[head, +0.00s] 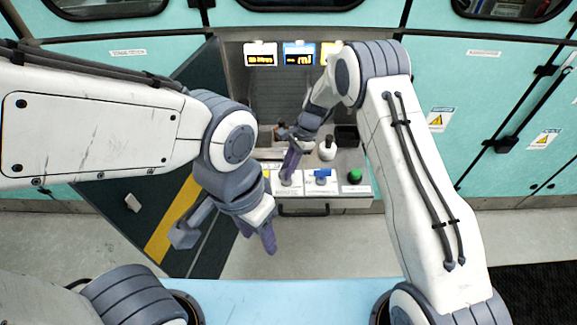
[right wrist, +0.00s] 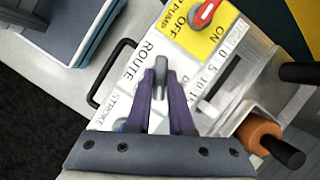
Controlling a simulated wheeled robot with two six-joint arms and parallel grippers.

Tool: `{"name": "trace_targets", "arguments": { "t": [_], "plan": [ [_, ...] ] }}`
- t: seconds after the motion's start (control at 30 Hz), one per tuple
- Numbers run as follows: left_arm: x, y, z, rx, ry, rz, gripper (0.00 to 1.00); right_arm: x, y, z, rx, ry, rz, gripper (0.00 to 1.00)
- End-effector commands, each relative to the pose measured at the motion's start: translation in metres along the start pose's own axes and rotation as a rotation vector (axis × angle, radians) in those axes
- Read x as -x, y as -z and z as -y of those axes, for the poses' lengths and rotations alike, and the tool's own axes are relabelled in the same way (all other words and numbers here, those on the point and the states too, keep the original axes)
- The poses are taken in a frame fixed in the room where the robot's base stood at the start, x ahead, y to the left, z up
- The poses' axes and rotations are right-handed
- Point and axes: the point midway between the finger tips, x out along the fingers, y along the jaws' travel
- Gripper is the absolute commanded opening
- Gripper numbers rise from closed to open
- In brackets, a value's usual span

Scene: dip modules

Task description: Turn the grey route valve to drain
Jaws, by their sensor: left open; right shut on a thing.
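The grey route valve (right wrist: 161,68) shows in the right wrist view as a small grey lever on the white panel lettered ROUTE (right wrist: 132,66). My right gripper (right wrist: 160,82) has its purple fingers closed on the lever from both sides. The panel's position marks are too small or covered to read, so I cannot tell where the valve points. In the head view my right gripper (head: 291,165) reaches down to the front of the bench and hides most of the valve. My left gripper (head: 263,236) is open and empty, in front of the bench and lower in the picture.
Beside the route panel are a red pump switch (right wrist: 206,12) on yellow, a blue handle (head: 322,175) and a green button (head: 355,175). A white bottle (head: 327,149) and a black box (head: 346,135) stand behind. Displays (head: 299,54) glow above. A brown cylinder (right wrist: 262,135) is near.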

Motion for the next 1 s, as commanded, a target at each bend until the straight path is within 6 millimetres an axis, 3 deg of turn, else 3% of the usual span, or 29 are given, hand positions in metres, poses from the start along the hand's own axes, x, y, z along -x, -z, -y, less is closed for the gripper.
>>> {"name": "trace_targets", "arguments": {
  "t": [1.0],
  "plan": [
    [-0.015,-0.001,0.001,0.000,0.000,0.000,0.50,-0.001,-0.002,0.006,0.839,-0.347,-0.003,0.00]
  ]
}}
